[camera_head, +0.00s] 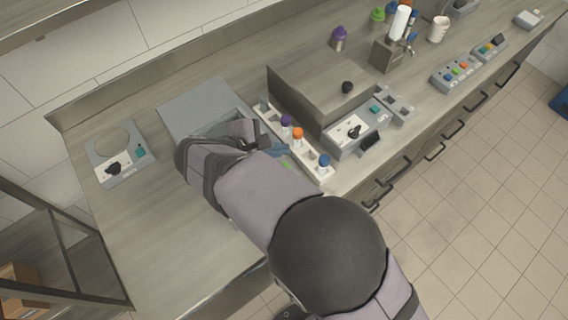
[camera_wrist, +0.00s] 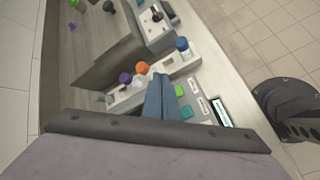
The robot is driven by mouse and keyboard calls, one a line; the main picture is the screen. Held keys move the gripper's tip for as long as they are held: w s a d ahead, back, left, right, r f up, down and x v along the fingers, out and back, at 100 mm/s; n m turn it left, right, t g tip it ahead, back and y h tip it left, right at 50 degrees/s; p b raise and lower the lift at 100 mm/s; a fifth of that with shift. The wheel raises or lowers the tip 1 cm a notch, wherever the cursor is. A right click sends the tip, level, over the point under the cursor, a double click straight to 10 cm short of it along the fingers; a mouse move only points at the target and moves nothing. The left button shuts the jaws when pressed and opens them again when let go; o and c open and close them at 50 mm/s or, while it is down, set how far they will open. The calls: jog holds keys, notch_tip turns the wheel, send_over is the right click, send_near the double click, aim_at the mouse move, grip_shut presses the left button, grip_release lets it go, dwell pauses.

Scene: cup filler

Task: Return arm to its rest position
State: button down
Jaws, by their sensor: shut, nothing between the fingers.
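My gripper (camera_wrist: 161,82) shows in the wrist view as two blue-grey fingers pressed together with nothing between them. The fingertips are over or beside the white rack (camera_wrist: 178,68); I cannot tell whether they touch it. In the head view my arm reaches over the counter from the lower right, and its wrist hides most of the gripper. The same rack (camera_head: 325,172) holds bottles with a purple cap (camera_head: 286,121), an orange cap (camera_head: 298,133) and a blue cap (camera_head: 324,160).
A grey device with a round opening (camera_head: 118,162) stands at the left. A control box with a black knob (camera_head: 350,130) stands right of the rack, below a raised metal block (camera_head: 320,92). A white mug (camera_head: 438,29) stands farther back. The counter's front left (camera_head: 175,240) is clear.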

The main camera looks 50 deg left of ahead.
jog(key=w+d+m+g+h, duration=0.25)
jog(key=w+d+m, duration=0.25)
jog(key=w+d, duration=0.45)
jog(key=w+d+m+g+h, duration=0.25)
jog(key=w+d+m, duration=0.35)
jog(key=d, duration=0.7)
jog(key=s+d+f+m+g+y, duration=0.1)
jog(key=s+d+m+g+y, duration=0.1)
jog(key=d+m, duration=0.6)
jog(key=s+d+f+m+g+y, duration=0.1)
jog(key=s+d+m, duration=0.3)
jog(key=d+m, duration=0.5)
jog(key=d+g+y, duration=0.1)
jog(key=d, duration=0.8)
jog(key=shift+s+d, duration=0.3)
jog(key=shift+d, duration=0.05)
